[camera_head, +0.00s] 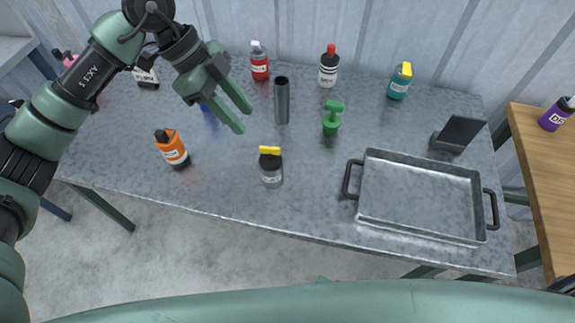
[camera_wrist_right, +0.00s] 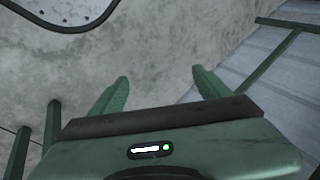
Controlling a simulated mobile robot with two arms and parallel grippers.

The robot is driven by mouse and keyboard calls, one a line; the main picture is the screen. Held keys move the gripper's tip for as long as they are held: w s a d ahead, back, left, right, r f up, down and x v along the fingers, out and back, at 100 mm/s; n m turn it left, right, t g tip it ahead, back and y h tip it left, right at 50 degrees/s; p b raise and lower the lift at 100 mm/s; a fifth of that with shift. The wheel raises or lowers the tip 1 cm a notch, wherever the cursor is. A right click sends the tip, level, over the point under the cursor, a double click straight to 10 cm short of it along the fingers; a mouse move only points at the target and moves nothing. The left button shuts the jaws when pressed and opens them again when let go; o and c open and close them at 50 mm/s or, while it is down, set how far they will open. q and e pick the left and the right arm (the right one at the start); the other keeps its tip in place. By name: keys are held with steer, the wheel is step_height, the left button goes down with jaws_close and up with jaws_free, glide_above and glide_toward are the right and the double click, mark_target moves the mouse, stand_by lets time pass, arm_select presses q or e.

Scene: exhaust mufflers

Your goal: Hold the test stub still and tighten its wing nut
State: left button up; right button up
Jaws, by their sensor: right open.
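A short grey cylinder with a dark collar (camera_head: 271,168) stands upright near the front middle of the metal table. A yellow bar (camera_head: 270,150) lies across its top. It looks like the test stub with its wing nut, though the nut's tightness cannot be told. My left gripper (camera_head: 244,120) is open and empty above the table, behind and left of the stub, apart from it. My right gripper is outside the head view. The right wrist view shows its two fingers (camera_wrist_right: 160,78) spread, with nothing between them and bare grey floor beyond.
A dark upright tube (camera_head: 282,102) and a green T-handled piece (camera_head: 332,120) stand behind the stub. An orange bottle (camera_head: 172,148) is left of it. A metal tray (camera_head: 420,196) fills the right front. Several bottles line the back. The table is clear around the stub.

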steer(key=w+a+r+m+t+y, duration=0.1)
steer(key=a+r+m+y, duration=0.3)
steer(key=a+r+m, duration=0.8)
steer(key=a+r+m+t+y, duration=0.2)
steer(key=a+r+m+y, duration=0.45)
steer(key=r, duration=1.05)
step_height(320, 180, up, 15)
steer(key=m+t+h, duration=0.3)
steer(key=t+h, duration=0.1)
steer(key=t, duration=0.3)
glide_above(278, 178)
steer(key=v, duration=0.4)
step_height(278, 178, down, 7)
steer(key=shift+s+d+f, duration=0.1)
steer(key=shift+f, duration=0.1)
steer(key=x, duration=0.7)
steer(key=shift+r, duration=0.15)
steer(key=c, duration=1.6)
